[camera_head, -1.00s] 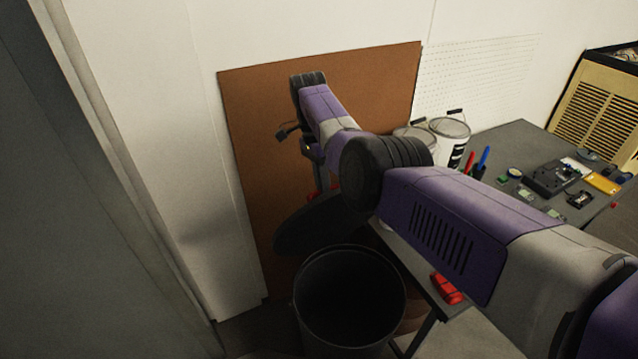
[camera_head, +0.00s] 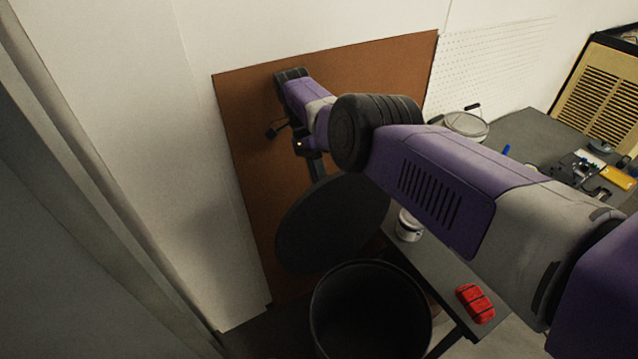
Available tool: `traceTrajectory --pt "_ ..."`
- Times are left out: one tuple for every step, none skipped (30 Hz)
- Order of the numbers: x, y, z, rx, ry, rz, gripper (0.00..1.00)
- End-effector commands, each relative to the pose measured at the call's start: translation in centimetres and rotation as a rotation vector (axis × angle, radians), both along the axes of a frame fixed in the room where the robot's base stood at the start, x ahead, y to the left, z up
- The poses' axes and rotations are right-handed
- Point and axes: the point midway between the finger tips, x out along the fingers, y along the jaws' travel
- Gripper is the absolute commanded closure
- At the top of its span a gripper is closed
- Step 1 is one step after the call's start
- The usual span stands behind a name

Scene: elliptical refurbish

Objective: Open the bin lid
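The bin (camera_head: 370,285) is a dark round container at the bottom centre, with its mouth uncovered and its dark inside showing. Its lid (camera_head: 330,228) is a dark disc that stands steeply tilted above the bin's back edge, in front of a brown board. My gripper (camera_head: 317,172) points down at the lid's upper edge. Its fingertips are small, dark and partly hidden by the lid, so I cannot tell whether they are open, shut or touching it.
A grey table (camera_head: 425,265) stands right of the bin, with a red object (camera_head: 475,303) and a small white can (camera_head: 408,226) on it. The brown board (camera_head: 245,150) leans on the wall behind. A grey upright surface (camera_head: 90,240) fills the left.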

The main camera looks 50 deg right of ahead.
Motion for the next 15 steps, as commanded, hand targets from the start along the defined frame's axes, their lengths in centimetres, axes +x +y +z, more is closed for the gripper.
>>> traceTrajectory --pt "-0.2 0.18 -0.33 0.005 0.008 0.002 1.0" --pt "-0.23 0.19 -0.31 0.005 0.01 0.002 1.0" --pt "-0.25 0.19 -0.29 0.005 0.011 0.001 1.0" --pt "-0.26 0.19 -0.27 0.005 0.012 0.001 1.0" --pt "-0.27 0.19 -0.25 0.005 0.012 0.001 1.0" --pt "-0.27 0.19 -0.23 0.005 0.013 0.002 1.0" --pt "-0.27 0.19 -0.21 0.005 0.013 0.002 1.0" --pt "-0.28 0.18 -0.2 0.005 0.013 0.002 1.0" --pt "-0.27 0.18 -0.18 0.005 0.013 0.002 1.0" --pt "-0.26 0.18 -0.17 0.005 0.012 0.002 1.0" --pt "-0.26 0.18 -0.16 0.005 0.012 0.002 1.0" --pt "-0.25 0.18 -0.15 0.005 0.012 0.002 1.0" --pt "-0.24 0.17 -0.14 0.005 0.012 0.002 1.0" --pt "-0.24 0.17 -0.13 0.005 0.012 0.002 1.0" --pt "-0.23 0.17 -0.12 0.005 0.012 0.002 0.86"
